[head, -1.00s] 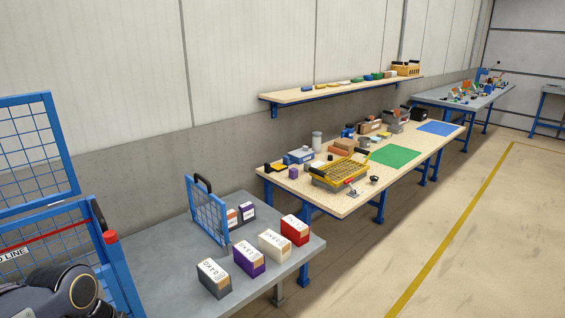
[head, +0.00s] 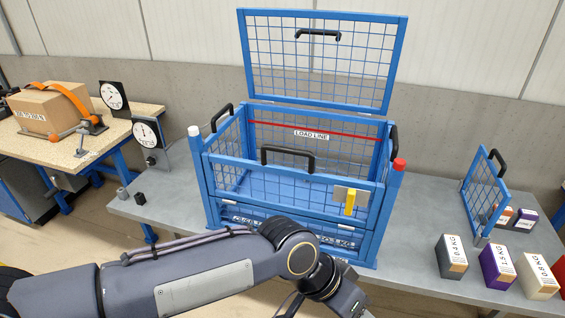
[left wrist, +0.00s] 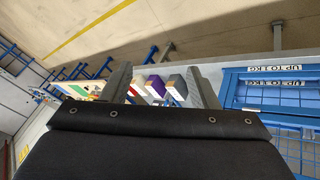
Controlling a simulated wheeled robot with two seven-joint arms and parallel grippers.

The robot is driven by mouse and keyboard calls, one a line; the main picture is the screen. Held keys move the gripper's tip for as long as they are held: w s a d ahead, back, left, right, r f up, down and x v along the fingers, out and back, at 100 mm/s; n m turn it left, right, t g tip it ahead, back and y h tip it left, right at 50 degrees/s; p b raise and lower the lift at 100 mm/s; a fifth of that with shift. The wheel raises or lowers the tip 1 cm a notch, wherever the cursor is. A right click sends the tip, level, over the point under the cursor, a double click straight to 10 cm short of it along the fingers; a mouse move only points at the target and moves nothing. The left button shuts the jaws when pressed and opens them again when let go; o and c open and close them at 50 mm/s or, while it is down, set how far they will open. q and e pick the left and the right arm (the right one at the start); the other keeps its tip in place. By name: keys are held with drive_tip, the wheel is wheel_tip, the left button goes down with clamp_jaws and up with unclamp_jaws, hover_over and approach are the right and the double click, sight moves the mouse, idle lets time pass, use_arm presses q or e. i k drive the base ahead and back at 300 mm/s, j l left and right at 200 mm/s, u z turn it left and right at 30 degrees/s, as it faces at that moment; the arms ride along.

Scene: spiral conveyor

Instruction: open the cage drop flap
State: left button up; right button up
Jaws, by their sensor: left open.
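A blue wire cage (head: 208,200) stands on the grey table in the head view, its mesh lid (head: 398,60) raised at the back. Its front drop flap (head: 228,163) is upright, with a black handle (head: 288,149) on top and a yellow latch piece (head: 350,203) on a metal plate near its right end. My left arm crosses in front of the cage's lower front. Its gripper is cut off at the bottom edge there. In the left wrist view my left gripper (left wrist: 163,84) is open and empty, with the cage's labelled blue front (left wrist: 232,90) to the right.
Boxes marked in kilograms (head: 451,257) and a small mesh panel (head: 484,195) stand right of the cage on the grey table (head: 417,245). Two dial gauges (head: 148,133) are to its left. A wooden bench with a strapped carton (head: 45,112) is further left.

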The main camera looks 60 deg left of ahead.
sight(341, 185)
drive_tip(key=u, duration=1.95)
